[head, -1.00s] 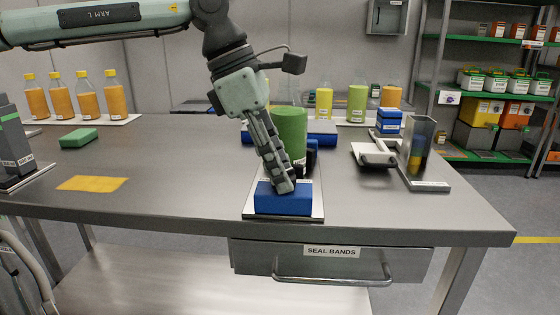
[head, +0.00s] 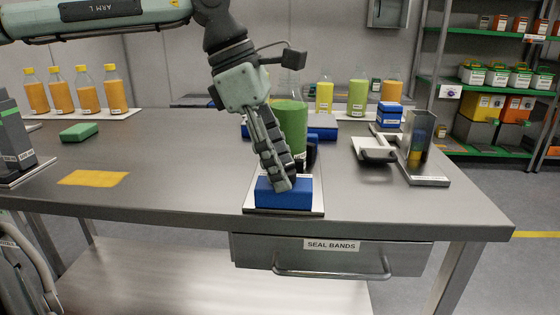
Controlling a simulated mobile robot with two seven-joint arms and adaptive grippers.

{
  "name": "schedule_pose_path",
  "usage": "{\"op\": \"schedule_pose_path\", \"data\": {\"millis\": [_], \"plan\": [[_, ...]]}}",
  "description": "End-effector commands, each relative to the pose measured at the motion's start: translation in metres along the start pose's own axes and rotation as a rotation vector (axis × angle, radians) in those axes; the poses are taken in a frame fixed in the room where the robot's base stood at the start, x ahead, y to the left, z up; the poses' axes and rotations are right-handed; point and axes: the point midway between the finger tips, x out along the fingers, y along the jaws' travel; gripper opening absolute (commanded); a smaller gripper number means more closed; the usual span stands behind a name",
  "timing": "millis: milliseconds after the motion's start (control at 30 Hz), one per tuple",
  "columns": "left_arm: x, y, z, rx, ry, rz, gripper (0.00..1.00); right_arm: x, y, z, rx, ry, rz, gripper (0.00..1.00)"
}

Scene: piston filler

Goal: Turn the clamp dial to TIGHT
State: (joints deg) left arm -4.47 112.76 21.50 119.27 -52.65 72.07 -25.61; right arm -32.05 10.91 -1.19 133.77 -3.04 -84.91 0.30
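A blue clamp block (head: 284,196) sits on a pale base plate (head: 318,207) at the front middle of the bench. A bottle of green liquid (head: 291,122) stands just behind it. My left gripper (head: 280,187) points down at the block, its fingertips at the block's top and front. The fingers hide the part of the clamp where a dial might be, so no dial or TIGHT mark can be made out. The fingers overlap in this view, so whether they grip anything cannot be told. My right gripper is not in view.
A green sponge (head: 80,132) and a yellow cloth (head: 94,178) lie on the left of the bench. A grey scoop-like tool (head: 376,152) and a clear-walled holder (head: 418,140) stand right. The drawer marked SEAL BANDS (head: 332,256) is shut below.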

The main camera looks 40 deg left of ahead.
Motion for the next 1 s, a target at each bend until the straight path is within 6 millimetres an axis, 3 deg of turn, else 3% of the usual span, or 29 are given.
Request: {"op": "schedule_pose_path", "data": {"millis": [233, 367, 800, 1000], "plan": [[-0.003, 0.001, 0.001, 0.0, -0.001, 0.002, 0.52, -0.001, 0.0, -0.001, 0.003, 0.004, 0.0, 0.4], [-0.014, 0.001, 0.001, 0.0, -0.003, 0.005, 0.52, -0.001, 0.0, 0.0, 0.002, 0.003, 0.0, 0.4], [-0.099, 0.001, 0.001, -0.001, -0.002, 0.004, 0.52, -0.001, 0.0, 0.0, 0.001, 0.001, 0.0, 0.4], [-0.117, 0.0, 0.0, -0.001, -0.001, 0.002, 0.52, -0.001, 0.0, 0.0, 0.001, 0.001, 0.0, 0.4]]}}
